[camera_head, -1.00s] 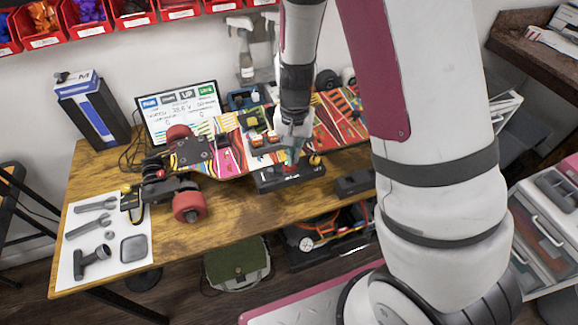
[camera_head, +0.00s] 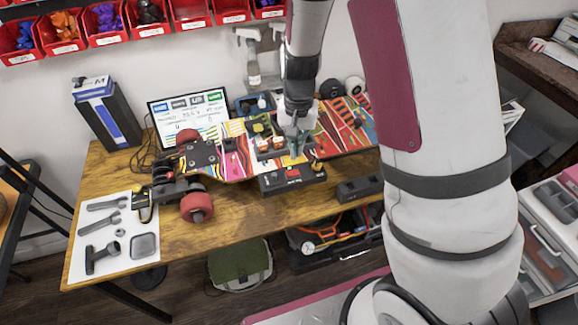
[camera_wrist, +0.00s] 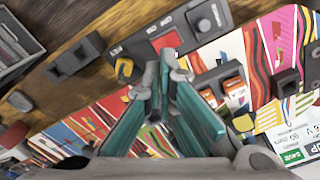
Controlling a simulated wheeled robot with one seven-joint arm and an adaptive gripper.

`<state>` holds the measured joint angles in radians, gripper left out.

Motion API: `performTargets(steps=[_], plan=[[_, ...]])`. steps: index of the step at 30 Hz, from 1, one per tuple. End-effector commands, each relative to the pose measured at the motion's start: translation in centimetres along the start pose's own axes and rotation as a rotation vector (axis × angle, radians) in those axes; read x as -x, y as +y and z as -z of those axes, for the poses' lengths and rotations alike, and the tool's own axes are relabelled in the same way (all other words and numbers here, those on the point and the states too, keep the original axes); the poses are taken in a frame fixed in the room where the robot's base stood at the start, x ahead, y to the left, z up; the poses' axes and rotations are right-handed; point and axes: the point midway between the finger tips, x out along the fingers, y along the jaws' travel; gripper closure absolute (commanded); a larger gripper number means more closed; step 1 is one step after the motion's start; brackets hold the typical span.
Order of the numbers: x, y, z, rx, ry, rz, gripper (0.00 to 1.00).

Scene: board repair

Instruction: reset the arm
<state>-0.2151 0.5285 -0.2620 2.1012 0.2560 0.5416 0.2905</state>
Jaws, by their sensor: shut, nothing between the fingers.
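My gripper (camera_head: 295,140) hangs over the colourful skateboard deck (camera_head: 233,135), just behind a black box with a red switch (camera_head: 291,179). In the wrist view my gripper (camera_wrist: 166,60) shows its teal-sided fingers together, with nothing held between them. The black box (camera_wrist: 175,30) lies beyond the fingertips there, with its red rocker switch (camera_wrist: 203,25) in sight. The gripper's exact height above the deck is hard to tell.
A sheet with tools (camera_head: 117,235) lies at the table's left. Red bins (camera_head: 105,30) line the wall. The front left tabletop (camera_head: 240,205) has free room.

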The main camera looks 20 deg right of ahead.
Motion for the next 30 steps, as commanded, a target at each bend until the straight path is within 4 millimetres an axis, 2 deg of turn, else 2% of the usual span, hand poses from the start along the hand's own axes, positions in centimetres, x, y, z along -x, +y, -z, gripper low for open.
performTargets(steps=[7, 11, 17, 21, 30], plan=[[0.0, 0.0, 0.0, 0.0, 0.0, 0.001, 1.0], [2.0, -0.1, -0.3, 0.018, 0.013, 0.024, 1.0], [8.8, 0.2, -2.2, 0.096, 0.06, 0.099, 1.0], [13.6, 1.2, -4.2, 0.166, 0.107, 0.143, 1.0], [21.7, 4.4, -9.7, 0.318, 0.237, 0.188, 1.0]])
